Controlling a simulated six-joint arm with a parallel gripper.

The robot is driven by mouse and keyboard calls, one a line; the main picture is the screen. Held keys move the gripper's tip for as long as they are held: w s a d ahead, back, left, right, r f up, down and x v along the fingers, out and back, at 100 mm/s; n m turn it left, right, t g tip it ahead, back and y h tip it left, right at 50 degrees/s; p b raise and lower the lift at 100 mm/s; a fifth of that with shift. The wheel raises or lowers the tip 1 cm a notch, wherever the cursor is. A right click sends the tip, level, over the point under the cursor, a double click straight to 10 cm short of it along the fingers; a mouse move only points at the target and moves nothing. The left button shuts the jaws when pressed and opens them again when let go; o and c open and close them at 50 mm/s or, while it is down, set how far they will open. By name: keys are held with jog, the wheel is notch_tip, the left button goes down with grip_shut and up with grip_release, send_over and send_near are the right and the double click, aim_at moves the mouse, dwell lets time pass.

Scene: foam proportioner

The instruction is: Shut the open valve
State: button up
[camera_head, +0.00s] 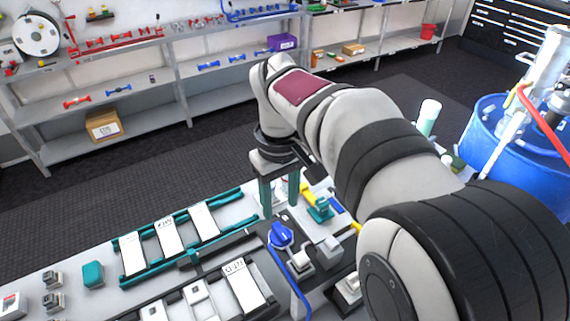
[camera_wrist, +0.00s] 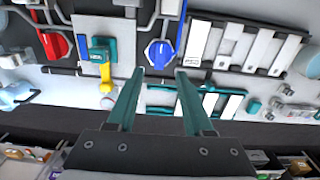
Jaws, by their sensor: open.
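My gripper (camera_head: 279,200) is open and empty, its two teal fingers pointing down over the bench. In the wrist view the gap between its fingertips (camera_wrist: 160,75) lies just short of a blue valve knob (camera_wrist: 158,53). The blue knob also shows in the head view (camera_head: 282,236), below the fingers and apart from them. A teal valve (camera_wrist: 100,50) with a yellow handle stands left of the blue knob in the wrist view. A red knob (camera_wrist: 54,44) sits farther left there; my arm hides that area in the head view. I cannot tell which valve is open.
A teal-railed rack of white label cards (camera_head: 172,237) lies left of the valves. A large blue drum (camera_head: 480,150) with pipes and a red hose stands at the right. Shelves (camera_head: 130,120) stand behind, across the dark floor.

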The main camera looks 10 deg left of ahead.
notch_tip(320, 180, up, 8)
jog(key=shift+f, duration=0.1)
